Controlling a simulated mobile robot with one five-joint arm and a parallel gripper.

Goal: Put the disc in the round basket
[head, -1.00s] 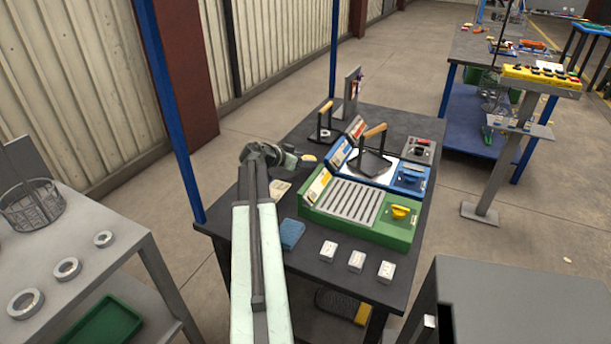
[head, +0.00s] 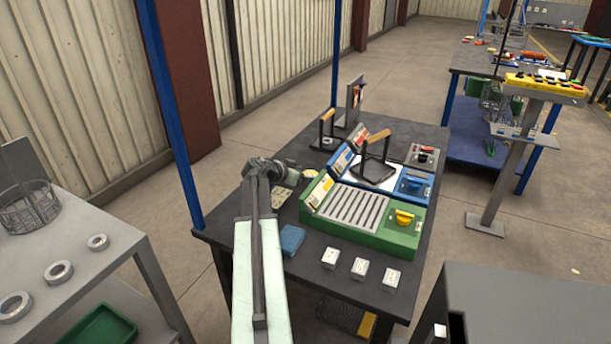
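A small pale tan disc (head: 309,174) shows at the back left of the dark table, right beside the end of my arm. My gripper (head: 294,178) is small and partly hidden by my own arm links. I cannot tell whether its fingers are open or shut, or whether they touch the disc. The round basket (head: 28,210) is a grey wire basket standing upright on the grey table at the left, well apart from my gripper.
Metal rings (head: 56,270) lie on the grey table (head: 100,275) in front of the basket. A blue post (head: 170,120) rises between the tables. A green slotted unit (head: 362,220), a blue sponge (head: 291,240) and white blocks (head: 359,268) occupy the dark table (head: 235,238).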

